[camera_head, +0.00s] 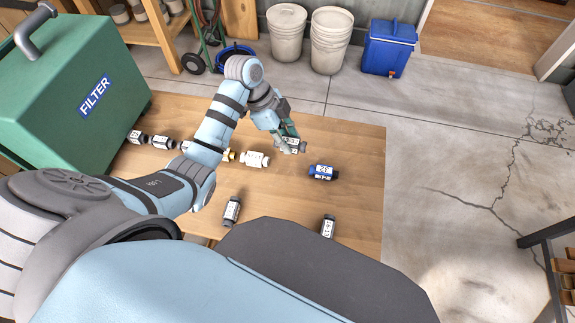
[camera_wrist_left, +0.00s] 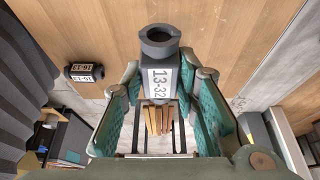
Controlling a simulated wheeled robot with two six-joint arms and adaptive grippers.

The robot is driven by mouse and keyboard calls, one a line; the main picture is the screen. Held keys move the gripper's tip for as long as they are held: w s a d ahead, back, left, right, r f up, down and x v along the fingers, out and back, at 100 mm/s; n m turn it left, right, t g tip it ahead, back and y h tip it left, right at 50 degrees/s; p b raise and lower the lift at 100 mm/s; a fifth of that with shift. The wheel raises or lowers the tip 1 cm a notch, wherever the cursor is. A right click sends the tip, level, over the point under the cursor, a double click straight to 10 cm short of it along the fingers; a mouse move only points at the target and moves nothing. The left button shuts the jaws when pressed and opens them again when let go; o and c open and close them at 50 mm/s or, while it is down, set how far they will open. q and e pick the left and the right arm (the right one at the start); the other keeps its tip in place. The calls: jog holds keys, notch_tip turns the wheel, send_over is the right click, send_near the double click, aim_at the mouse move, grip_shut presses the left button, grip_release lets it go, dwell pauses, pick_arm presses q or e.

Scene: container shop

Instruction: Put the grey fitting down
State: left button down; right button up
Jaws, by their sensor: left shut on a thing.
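My left gripper (camera_head: 288,137) is shut on a grey fitting (camera_head: 294,146) with a white label, over the far part of the wooden table (camera_head: 360,142). In the left wrist view the fitting (camera_wrist_left: 160,48) stands out between the two green-padded fingers of the gripper (camera_wrist_left: 164,92). Its label reads 13-32 and its round open end faces away from the palm. Whether it touches the table cannot be told. My right gripper is not in view.
A blue fitting (camera_head: 323,172), a white one (camera_head: 256,159) and dark labelled ones (camera_head: 231,211) (camera_head: 328,226) lie on the table. More lie in a row (camera_head: 137,137) beside the green FILTER box (camera_head: 70,90). The table's right strip is clear.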

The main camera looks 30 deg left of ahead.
pick_arm(q)
notch_tip(320, 180, down, 11)
jog(key=shift+f+b, duration=0.2)
jog(key=shift+b, duration=0.8)
jog(key=shift+w, duration=0.1)
jog(key=shift+f, duration=0.15)
jog(key=c, duration=1.2)
grip_release()
jog(key=shift+c, duration=0.2)
